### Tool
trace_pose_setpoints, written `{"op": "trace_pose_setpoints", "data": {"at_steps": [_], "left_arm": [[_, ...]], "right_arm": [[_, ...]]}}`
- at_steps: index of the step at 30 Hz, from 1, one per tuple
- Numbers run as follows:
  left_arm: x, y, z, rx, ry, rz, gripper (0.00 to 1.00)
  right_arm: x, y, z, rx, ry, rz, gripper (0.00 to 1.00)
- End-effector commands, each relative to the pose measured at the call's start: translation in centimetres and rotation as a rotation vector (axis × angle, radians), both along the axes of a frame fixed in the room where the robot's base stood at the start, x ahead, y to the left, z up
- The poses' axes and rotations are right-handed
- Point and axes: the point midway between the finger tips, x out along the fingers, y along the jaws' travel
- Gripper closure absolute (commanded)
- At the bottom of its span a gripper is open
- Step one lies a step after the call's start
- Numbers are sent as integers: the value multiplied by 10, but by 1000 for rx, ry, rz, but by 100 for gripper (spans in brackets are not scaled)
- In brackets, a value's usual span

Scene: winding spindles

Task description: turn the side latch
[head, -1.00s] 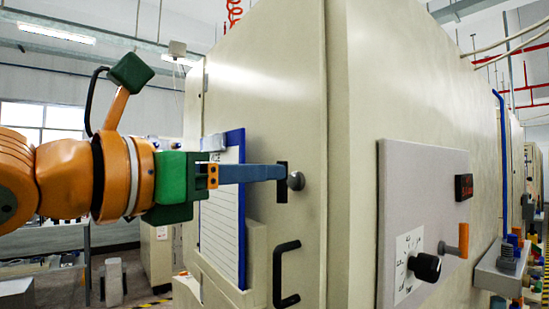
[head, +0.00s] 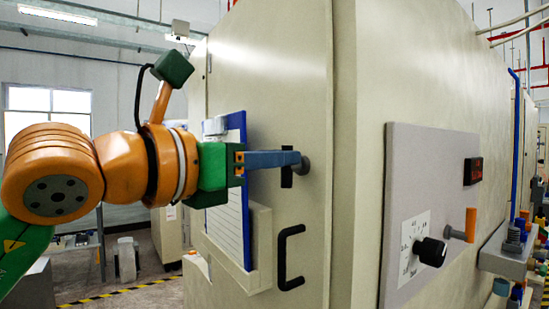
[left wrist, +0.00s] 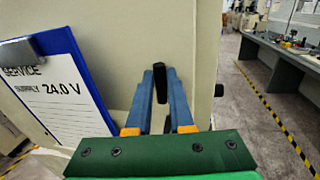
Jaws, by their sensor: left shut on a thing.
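The side latch is a black upright bar (head: 286,181) on the side door of the beige cabinet. In the head view, the blue fingers of my left gripper (head: 292,159) reach across it from the left and hide its middle. In the left wrist view, the latch (left wrist: 160,82) stands upright between the two finger ends, and my left gripper (left wrist: 161,72) is shut on it. My right gripper is not in view.
A blue clipboard (head: 244,135) with a "24.0 V" sheet hangs left of the latch. A black door handle (head: 282,258) is below. The cabinet's right face carries a grey panel (head: 440,165) with a dial (head: 430,252) and an orange-tipped lever (head: 471,225).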

Motion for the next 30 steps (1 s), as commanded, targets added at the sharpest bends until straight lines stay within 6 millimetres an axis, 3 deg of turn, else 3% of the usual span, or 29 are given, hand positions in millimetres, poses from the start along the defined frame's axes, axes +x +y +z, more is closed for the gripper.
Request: {"op": "trace_pose_setpoints", "data": {"at_steps": [15,30], "left_arm": [[-4,-2,-4,221,-313,1,100],[-7,-5,-8,499,-697,0,100]], "right_arm": [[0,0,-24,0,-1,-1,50],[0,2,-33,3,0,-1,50]]}}
